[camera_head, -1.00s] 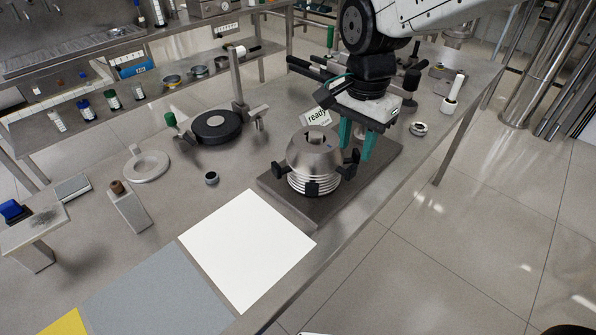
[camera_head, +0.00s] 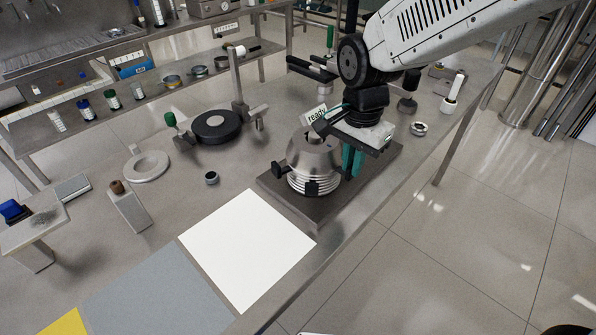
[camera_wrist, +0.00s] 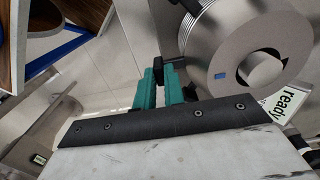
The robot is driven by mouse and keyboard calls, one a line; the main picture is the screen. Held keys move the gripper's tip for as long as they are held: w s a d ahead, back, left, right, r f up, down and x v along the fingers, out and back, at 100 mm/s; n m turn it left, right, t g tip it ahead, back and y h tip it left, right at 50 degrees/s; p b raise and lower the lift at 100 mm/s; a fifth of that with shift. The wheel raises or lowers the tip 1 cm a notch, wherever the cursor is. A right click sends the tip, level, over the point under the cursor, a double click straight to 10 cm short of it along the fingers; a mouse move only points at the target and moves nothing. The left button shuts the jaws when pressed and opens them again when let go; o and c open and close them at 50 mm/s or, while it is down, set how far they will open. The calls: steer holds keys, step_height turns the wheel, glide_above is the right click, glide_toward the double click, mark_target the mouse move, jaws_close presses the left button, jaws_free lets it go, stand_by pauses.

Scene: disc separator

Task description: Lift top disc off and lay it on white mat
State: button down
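The disc stack (camera_head: 314,165) is a grey metal cone with stacked rims, standing on a dark base plate (camera_head: 285,203). Black clamps (camera_head: 311,188) sit around its lower edge. The white mat (camera_head: 246,248) lies flat and empty to the front left. My gripper (camera_head: 351,160) has teal fingers pointing down at the right side of the stack and hides the right-hand clamp. In the wrist view, the fingers (camera_wrist: 164,88) are a small gap apart with a black clamp (camera_wrist: 160,68) at their tips. I cannot tell whether they grip it. The cone top (camera_wrist: 235,45) shows a blue mark.
A "ready" sign (camera_head: 316,114) stands behind the stack. A grey mat (camera_head: 155,292) and yellow mat (camera_head: 65,323) lie beside the white one. A round black-topped fixture (camera_head: 216,124), white ring (camera_head: 147,166) and small block (camera_head: 130,208) stand left.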

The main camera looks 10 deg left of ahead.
steer(key=shift+r, duration=0.1)
steer(key=shift+r, duration=3.7)
steer(key=shift+d, duration=0.15)
